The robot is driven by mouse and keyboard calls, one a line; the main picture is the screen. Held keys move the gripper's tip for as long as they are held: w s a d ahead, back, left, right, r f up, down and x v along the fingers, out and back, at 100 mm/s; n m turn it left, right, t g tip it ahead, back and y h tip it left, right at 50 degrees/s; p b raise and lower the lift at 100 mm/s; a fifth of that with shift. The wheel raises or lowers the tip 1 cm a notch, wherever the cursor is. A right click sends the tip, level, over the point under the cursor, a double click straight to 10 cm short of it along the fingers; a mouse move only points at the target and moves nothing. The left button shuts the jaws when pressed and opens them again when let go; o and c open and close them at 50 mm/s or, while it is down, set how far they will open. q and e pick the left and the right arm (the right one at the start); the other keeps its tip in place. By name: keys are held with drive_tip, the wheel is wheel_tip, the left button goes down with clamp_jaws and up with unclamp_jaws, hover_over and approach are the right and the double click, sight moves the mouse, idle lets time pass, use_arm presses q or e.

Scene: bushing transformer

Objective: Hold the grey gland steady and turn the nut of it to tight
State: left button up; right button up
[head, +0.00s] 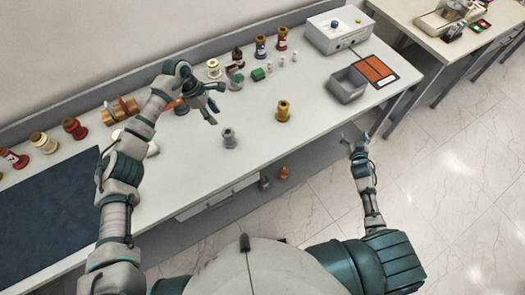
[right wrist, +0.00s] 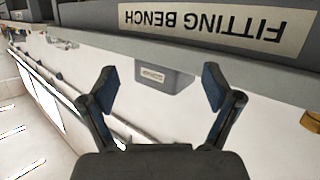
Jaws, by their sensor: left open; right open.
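A grey gland (head: 229,138) stands upright on the bench near its front edge; whether its nut is a separate part is too small to tell. My left gripper (head: 217,104) is open and empty above the bench, just behind and left of the gland, apart from it. My right gripper (head: 355,138) is open and empty in front of the bench edge, well to the right of the gland. In the right wrist view its two fingers (right wrist: 160,85) are spread with nothing between them; the grey gland is not seen there.
A brass gland (head: 283,111) stands right of the grey one. A grey bin (head: 347,86) and a control box (head: 338,31) are at right. A dark mat (head: 45,220) lies at left.

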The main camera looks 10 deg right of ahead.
drive_tip(key=w+a+r+n+t, duration=0.15)
drive_tip(key=w+r, duration=0.35)
drive_tip(key=r, duration=0.6)
drive_tip(key=w+a+r+n+t+y, duration=0.1)
drive_tip(key=w+a+r+n+y, duration=0.3)
drive_tip(key=a+n, duration=0.45)
drive_tip(key=w+a+r+n+t+y, duration=0.1)
drive_tip(key=a+r+n+y, duration=0.35)
drive_tip(key=a+n, duration=0.4)
drive_tip(key=s+a+f+n+g+y, duration=0.1)
drive_tip(key=s+a+n+g+y, duration=0.1)
drive_tip(key=a+n, duration=0.65)
drive_tip(key=s+a+f+n+g+y, duration=0.1)
drive_tip(key=s+a+n+y, duration=0.2)
drive_tip(key=a+n, duration=0.55)
drive_tip(key=n+g, duration=0.4)
drive_tip(key=n, duration=0.7)
approach(234, 141)
drive_tip(key=shift+y, duration=0.25)
drive_tip(key=v, duration=0.5)
drive_tip(key=shift+w+d+r, duration=0.15)
drive_tip(key=shift+d+r, duration=0.15)
drive_tip(key=shift+w+a+f, duration=0.1)
drive_tip(key=shift+a+f, duration=0.05)
drive_tip(key=shift+a, duration=0.05)
drive_tip(key=x, duration=1.7)
drive_tip(key=shift+s+a+f, duration=0.1)
drive_tip(key=shift+s+f, duration=0.1)
drive_tip(key=shift+f, duration=0.1)
